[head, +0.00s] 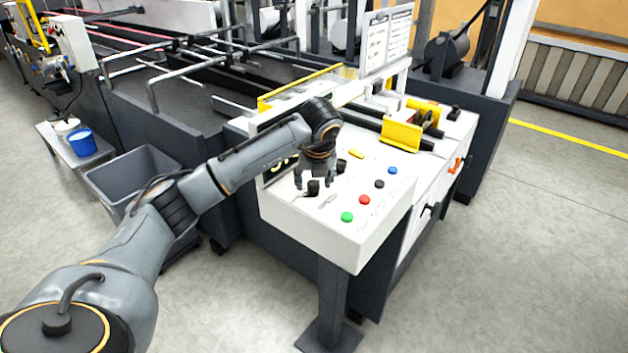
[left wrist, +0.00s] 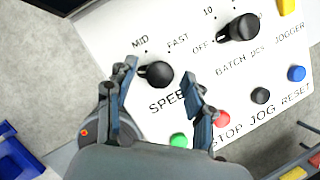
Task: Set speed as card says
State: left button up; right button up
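The black speed knob (left wrist: 158,74) sits on the white control panel (head: 330,225), with "MID" and "FAST" printed above it and "SPEED" partly covered below. A narrow black end of the knob points left in the left wrist view, towards my finger; any label there is hidden. The knob also shows in the head view (head: 313,188). My left gripper (left wrist: 160,86) is open, with one finger on each side of the knob; I cannot tell whether they touch it. In the head view this gripper (head: 314,180) points down at the panel. A white card (head: 387,40) stands behind; its text is unreadable.
A batch knob (left wrist: 239,28) is right of the speed knob. Green (head: 347,216), red (head: 364,199), black (head: 380,184) and blue (head: 393,170) buttons lie near it. A grey bin (head: 130,185) stands on the floor left of the machine.

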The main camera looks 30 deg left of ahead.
pick_arm(q)
jog(key=v, duration=1.2)
dwell(0.3)
